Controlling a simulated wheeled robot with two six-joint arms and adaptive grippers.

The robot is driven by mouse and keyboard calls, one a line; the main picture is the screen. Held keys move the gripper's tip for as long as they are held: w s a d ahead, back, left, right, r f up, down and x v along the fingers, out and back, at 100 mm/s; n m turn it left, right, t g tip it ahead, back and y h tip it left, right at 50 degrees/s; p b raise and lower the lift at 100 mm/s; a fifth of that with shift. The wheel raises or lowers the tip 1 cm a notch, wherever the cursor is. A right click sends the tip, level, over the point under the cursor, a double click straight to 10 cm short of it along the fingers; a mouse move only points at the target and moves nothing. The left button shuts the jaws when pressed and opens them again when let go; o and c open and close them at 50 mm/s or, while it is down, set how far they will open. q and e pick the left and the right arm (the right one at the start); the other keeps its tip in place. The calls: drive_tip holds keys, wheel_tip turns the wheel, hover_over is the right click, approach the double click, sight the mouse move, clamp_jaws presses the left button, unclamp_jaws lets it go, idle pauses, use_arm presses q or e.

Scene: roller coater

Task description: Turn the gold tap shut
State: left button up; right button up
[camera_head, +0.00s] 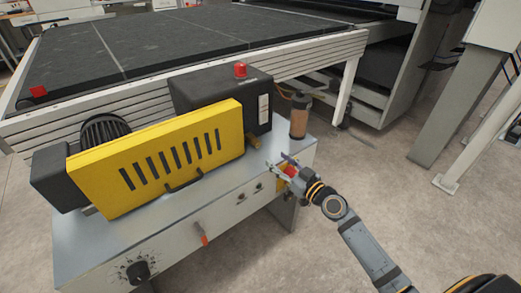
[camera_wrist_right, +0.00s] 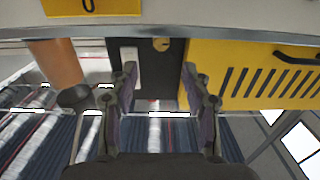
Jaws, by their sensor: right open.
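A small gold part, which looks like the gold tap (camera_head: 257,155), sits low in front of the black box, beside the right end of the yellow cover. In the right wrist view the tap (camera_wrist_right: 162,44) shows ahead, between the lines of the two fingers; its handle's angle is too small to tell. My right gripper (camera_head: 279,163) is open and empty over the right end of the grey machine top, a little to the right of the tap. In the wrist view its two fingers (camera_wrist_right: 160,74) are spread apart. My left gripper is not in view.
A slotted yellow cover (camera_head: 150,160) stands left of the tap. A black box (camera_head: 222,100) with a red lamp (camera_head: 240,70) stands behind it. A brown cylinder (camera_head: 299,118) stands at the back right corner. An orange-red handle (camera_head: 202,236) sticks out in front.

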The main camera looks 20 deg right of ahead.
sight(259, 145)
drive_tip(key=shift+a+r, duration=0.1)
drive_tip(key=shift+r, duration=0.05)
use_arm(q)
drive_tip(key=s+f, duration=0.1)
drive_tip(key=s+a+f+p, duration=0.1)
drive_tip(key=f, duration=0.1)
use_arm(e)
drive_tip(key=x, duration=1)
drive_tip(key=shift+w+a, duration=0.1)
drive_tip(key=shift+w, duration=0.1)
clamp_jaws()
